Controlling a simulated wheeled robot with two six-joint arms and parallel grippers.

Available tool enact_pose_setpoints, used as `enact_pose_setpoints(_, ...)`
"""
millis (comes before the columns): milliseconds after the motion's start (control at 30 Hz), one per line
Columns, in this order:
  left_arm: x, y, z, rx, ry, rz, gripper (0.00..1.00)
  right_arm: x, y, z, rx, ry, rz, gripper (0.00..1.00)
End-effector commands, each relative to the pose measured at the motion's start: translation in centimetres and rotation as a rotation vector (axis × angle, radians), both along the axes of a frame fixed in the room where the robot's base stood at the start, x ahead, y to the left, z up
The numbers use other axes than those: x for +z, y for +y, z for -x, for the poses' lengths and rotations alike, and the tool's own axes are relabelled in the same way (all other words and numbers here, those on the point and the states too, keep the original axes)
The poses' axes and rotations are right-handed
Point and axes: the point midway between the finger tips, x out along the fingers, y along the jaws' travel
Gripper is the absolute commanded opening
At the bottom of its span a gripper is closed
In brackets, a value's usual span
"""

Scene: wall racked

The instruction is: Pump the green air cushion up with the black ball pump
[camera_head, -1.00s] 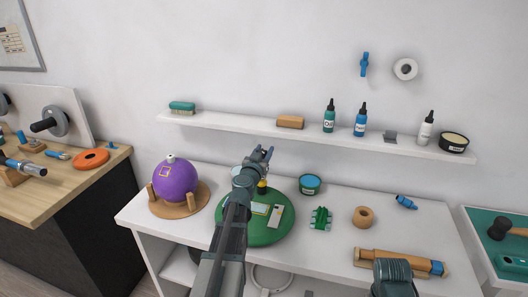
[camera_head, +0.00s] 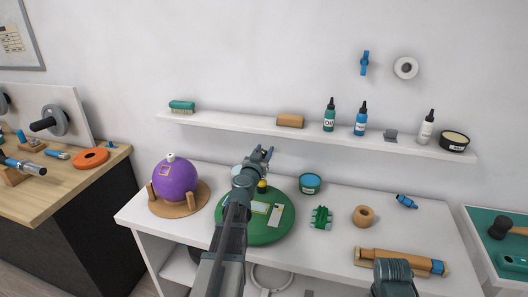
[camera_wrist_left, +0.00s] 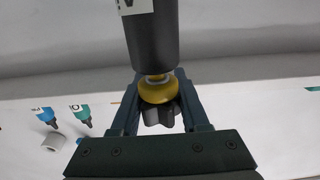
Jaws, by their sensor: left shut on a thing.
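The green air cushion (camera_head: 270,229) is a flat round disc on the white table, partly hidden behind my left arm. Pale patches show on its top. My left gripper (camera_head: 261,154) is above its far part. In the left wrist view the black ball pump (camera_wrist_left: 152,38) is a dark cylinder with a pale label, a yellow collar (camera_wrist_left: 157,90) and a dark ribbed end between the fingers. My left gripper (camera_wrist_left: 153,112) is shut on the pump's end. In the head view, the arm hides most of the pump. I cannot tell how it meets the cushion.
A purple ball (camera_head: 175,181) on a wooden stand is left of the cushion. A blue-topped tub (camera_head: 310,184), green piece (camera_head: 320,217), wooden ring (camera_head: 363,216) and wooden cylinder (camera_head: 400,262) lie right. A shelf (camera_head: 240,127) with bottles runs behind.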

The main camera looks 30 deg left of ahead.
Motion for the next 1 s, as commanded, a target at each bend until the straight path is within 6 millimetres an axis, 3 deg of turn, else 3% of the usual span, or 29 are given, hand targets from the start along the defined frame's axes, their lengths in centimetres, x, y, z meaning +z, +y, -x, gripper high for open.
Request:
enact_pose_setpoints(200,0.99,0.0,0.0,0.0,0.0,0.0,0.0,0.99,0.0,0.0,0.0,0.0,0.0,0.5)
enact_pose_setpoints(1000,0.55,0.01,-0.01,0.0,0.0,0.0,0.0,0.54,0.0,0.0,0.0,0.0,0.0,0.5)
